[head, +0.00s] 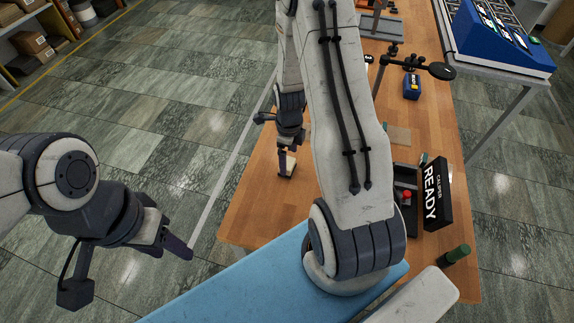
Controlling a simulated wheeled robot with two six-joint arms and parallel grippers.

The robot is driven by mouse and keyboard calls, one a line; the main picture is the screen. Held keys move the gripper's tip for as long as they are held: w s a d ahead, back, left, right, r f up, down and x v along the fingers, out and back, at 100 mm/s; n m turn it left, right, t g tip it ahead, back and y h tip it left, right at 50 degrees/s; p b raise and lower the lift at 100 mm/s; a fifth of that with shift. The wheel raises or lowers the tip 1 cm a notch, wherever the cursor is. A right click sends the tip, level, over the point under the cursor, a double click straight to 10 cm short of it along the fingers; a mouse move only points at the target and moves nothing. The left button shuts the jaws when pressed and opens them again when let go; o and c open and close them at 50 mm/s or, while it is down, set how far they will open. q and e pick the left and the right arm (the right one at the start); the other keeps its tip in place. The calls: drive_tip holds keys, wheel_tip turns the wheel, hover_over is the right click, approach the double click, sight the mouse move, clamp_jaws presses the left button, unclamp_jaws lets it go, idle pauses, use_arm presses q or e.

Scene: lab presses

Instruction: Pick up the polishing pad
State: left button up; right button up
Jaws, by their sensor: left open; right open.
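A small pale block (290,164) lies near the left edge of the wooden table. It may be the polishing pad, but it is too small to tell. My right gripper (273,143) is over the table's left edge with its fingers apart, one fingertip beside or touching the block; I cannot tell which. A flat tan piece (399,137) lies farther right, partly hidden behind my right arm. My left gripper (133,273) is open and empty, over the floor left of the table.
A black box marked READY (437,196), a dark tray (405,213) and a green-topped cylinder (456,254) stand right. A black stand (413,62) and blue box (411,87) are farther back.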

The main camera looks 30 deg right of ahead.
sight(291, 164)
drive_tip(key=shift+w+a+f+p, duration=0.1)
drive_tip(key=shift+f+p, duration=0.15)
drive_tip(key=shift+f, duration=0.7)
drive_tip(key=shift+w+a+f+p, duration=0.1)
drive_tip(key=shift+f+p, duration=0.15)
drive_tip(key=shift+f, duration=0.7)
drive_tip(key=c, duration=1.3)
drive_tip(key=shift+r, duration=0.15)
